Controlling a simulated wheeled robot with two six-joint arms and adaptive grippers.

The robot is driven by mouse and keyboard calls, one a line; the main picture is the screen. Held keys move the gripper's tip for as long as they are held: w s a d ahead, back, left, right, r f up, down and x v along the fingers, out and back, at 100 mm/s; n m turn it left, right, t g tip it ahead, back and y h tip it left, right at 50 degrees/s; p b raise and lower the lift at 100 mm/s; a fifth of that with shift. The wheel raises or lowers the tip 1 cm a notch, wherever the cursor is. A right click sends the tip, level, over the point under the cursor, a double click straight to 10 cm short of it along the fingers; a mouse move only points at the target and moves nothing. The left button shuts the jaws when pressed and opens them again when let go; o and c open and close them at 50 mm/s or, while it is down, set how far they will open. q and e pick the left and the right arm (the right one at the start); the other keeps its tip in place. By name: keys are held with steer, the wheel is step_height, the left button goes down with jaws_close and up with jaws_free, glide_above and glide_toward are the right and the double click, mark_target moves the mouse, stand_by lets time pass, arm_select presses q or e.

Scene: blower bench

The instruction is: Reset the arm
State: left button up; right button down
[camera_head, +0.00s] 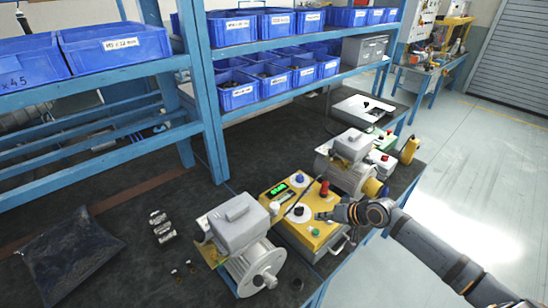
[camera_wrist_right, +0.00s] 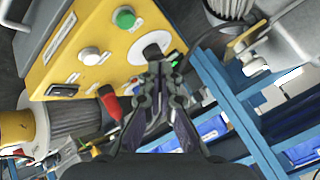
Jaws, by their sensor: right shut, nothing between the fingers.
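My right gripper (camera_head: 325,214) reaches in from the right in the head view, with its fingertips at the top panel of a yellow control box (camera_head: 311,235). In the right wrist view my right gripper (camera_wrist_right: 160,68) is shut and empty, its tips close to a black knob on a white disc (camera_wrist_right: 150,46) on the yellow panel. I cannot tell whether the tips touch the knob. The panel also carries a green button (camera_wrist_right: 124,18), a white button (camera_wrist_right: 90,56) and a red switch (camera_wrist_right: 109,100). My left gripper is not in view.
A grey motor (camera_head: 240,235) stands left of the box, and another motor (camera_head: 350,165) stands behind it. A black bag (camera_head: 70,255) and small metal parts (camera_head: 161,226) lie on the dark bench. Shelves with blue bins (camera_head: 238,90) rise at the back. Open floor (camera_head: 480,170) lies to the right.

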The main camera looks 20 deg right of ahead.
steer(key=s+a+f+n+g+h, duration=0.1)
steer(key=s+a+f+n+g, duration=0.1)
steer(key=s+a, duration=0.4)
steer(key=s+a+f+n+g+h, duration=0.1)
steer(key=s+a+f+n+h, duration=0.2)
steer(key=s, duration=0.4)
steer(key=s+r+g+h, duration=0.1)
steer(key=s+r+g, duration=0.15)
steer(key=s, duration=0.45)
steer(key=s+d+f+m+b, duration=0.1)
steer(key=d+f, duration=0.1)
steer(key=f, duration=1.2)
steer(key=s+d+f+b, duration=0.1)
steer(key=f, duration=1.3)
steer(key=s+d+f+g+b, duration=0.1)
steer(key=s+f, duration=1.7)
steer(key=shift+s+d, duration=0.25)
steer(key=c, duration=2.1)
jaws_free()
steer(key=shift+g, duration=0.25)
